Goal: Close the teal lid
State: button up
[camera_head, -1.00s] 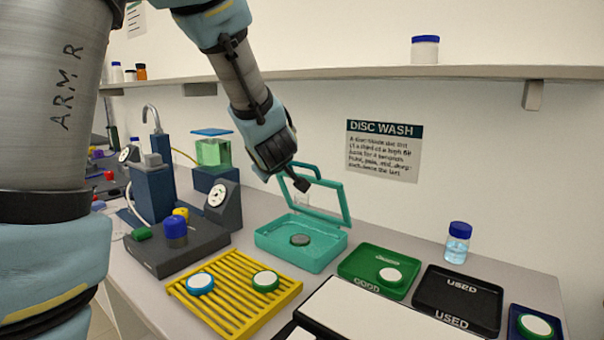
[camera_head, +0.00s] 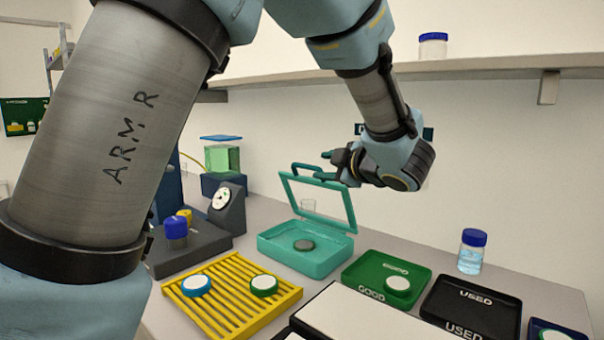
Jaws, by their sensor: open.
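The teal box (camera_head: 275,256) stands on the bench with a dark grey disc (camera_head: 304,245) inside. Its teal lid (camera_head: 350,208), a frame around a clear pane, is open and stands up at the back, tilted. A handle (camera_head: 300,165) sticks up from the lid's top edge. My gripper (camera_head: 328,165) is open and empty, at the lid's top right, pointing left. Its fingers overlap the lid's top edge and the right end of the handle in the picture; I cannot tell whether they touch.
A yellow rack (camera_head: 225,313) with two discs is in front. A green tray (camera_head: 352,272) and a black tray (camera_head: 445,295) lie to the right, with a blue-capped bottle (camera_head: 472,251) behind. A dark device (camera_head: 228,209) stands left of the box. A shelf (camera_head: 480,68) runs above.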

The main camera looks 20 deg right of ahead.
aim_at(308, 167)
jog(key=p+x, duration=0.2)
jog(key=x, duration=0.8)
jog(key=shift+a+f+p, duration=0.1)
jog(key=shift+p, duration=0.3)
grip_shut()
dwell(1.0)
